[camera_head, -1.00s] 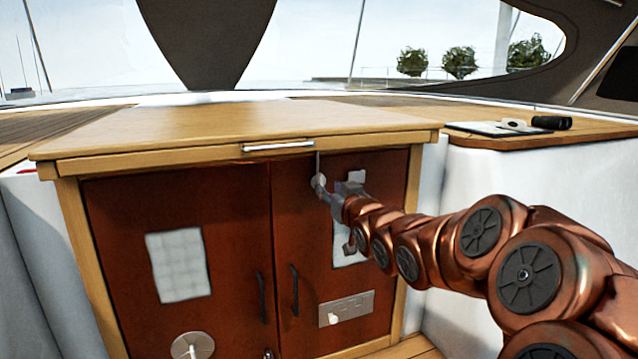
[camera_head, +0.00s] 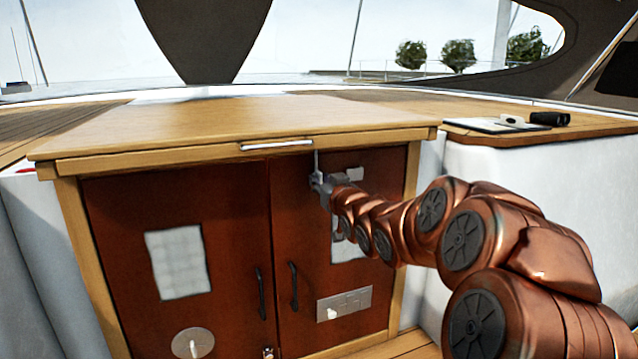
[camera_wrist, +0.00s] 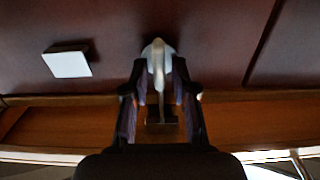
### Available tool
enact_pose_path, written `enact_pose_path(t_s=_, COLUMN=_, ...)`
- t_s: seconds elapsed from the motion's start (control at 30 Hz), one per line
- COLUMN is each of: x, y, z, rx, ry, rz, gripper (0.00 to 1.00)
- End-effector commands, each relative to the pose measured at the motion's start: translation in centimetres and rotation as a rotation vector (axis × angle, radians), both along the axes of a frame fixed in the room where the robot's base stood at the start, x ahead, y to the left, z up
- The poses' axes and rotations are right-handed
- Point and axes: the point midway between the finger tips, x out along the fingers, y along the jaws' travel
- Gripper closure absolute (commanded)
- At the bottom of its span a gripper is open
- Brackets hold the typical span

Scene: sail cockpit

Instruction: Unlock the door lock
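My gripper (camera_head: 322,184) is at the upper left of the right red-brown door (camera_head: 380,265), just under the counter edge. It covers most of a pale fitting there, and a thin rod stands above it. In the wrist view the pale fitting (camera_wrist: 158,52) lies between the two fingers of my gripper (camera_wrist: 159,72). The fingers stand apart, close along its sides; whether they press on it cannot be told. A small metal fitting (camera_head: 268,352), perhaps a lock, is at the bottom picture edge near the door seam. Its lower part is cut off.
Two dark handles (camera_head: 294,288) flank the door seam. A switch plate (camera_head: 345,303) and a round plate (camera_head: 193,344) sit low on the doors. The wooden counter (camera_head: 230,122) overhangs them. A pale block (camera_wrist: 68,62) is near my gripper in the wrist view.

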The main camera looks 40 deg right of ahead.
Motion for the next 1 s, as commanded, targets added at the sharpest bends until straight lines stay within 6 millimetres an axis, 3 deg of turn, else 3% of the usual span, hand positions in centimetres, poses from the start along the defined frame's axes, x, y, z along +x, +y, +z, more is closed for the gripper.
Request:
enact_pose_path(t_s=0.23, x=0.0, y=0.0, z=0.0, rx=0.0, ry=0.0, rz=0.001, gripper=1.0)
enact_pose_path(t_s=0.7, x=0.0, y=0.1, z=0.0, rx=-0.001, ry=0.001, rz=0.002, gripper=1.0)
enact_pose_path(t_s=0.73, x=0.0, y=1.1, z=-0.1, rx=-0.003, ry=0.004, rz=0.003, gripper=1.0)
enact_pose_path(t_s=1.0, x=0.1, y=0.2, z=-0.2, rx=0.03, ry=-0.007, rz=0.004, gripper=1.0)
